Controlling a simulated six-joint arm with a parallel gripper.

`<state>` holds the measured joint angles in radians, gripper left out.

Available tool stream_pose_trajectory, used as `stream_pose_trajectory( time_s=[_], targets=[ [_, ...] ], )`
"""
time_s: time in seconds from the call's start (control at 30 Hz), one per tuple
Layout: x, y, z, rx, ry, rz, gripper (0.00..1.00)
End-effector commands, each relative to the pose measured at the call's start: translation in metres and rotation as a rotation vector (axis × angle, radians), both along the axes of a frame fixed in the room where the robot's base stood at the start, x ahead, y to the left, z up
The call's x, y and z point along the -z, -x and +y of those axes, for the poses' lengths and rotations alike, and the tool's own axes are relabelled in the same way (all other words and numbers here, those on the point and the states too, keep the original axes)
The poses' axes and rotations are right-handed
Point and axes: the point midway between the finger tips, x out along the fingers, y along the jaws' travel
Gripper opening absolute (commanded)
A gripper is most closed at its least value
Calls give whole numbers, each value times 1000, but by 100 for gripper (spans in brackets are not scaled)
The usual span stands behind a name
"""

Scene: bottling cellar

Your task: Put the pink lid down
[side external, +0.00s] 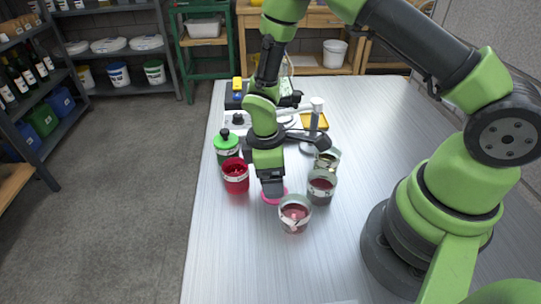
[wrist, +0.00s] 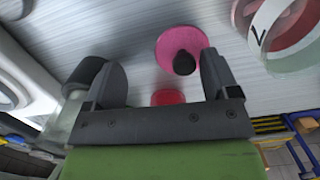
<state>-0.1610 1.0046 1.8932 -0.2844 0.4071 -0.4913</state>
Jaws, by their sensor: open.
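The pink lid (side external: 271,200) lies flat on the metal table, partly hidden under my gripper (side external: 273,189). In the wrist view the pink lid (wrist: 172,43) shows as a round disc with a black knob. My gripper (wrist: 160,62) is open, one finger on each side of the picture. The knob appears just left of the right fingertip, and no finger is seen closed on it. I cannot tell the exact gap between fingers and lid.
An open jar with reddish contents (side external: 295,217) stands close in front. A red jar (side external: 235,178) and a green jar with a black-knobbed lid (side external: 227,146) stand left. The table's front left is clear.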

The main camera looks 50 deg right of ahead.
Motion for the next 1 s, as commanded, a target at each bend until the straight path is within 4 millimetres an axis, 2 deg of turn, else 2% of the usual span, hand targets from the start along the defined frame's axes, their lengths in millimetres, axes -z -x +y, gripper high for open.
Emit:
stream_pose_trajectory(
  time_s=[0.4, 0.5, 0.87, 0.97, 1.0],
  targets=[
    [-84, -8, 7, 0, -3, -7, 81],
    [-98, -10, 8, 0, -3, -4, 81],
    [-124, -9, 8, 36, -11, -25, 81],
    [-150, -5, 6, 119, -33, -84, 81],
    [-164, -1, 4, 170, -48, -116, 81]
  ],
)
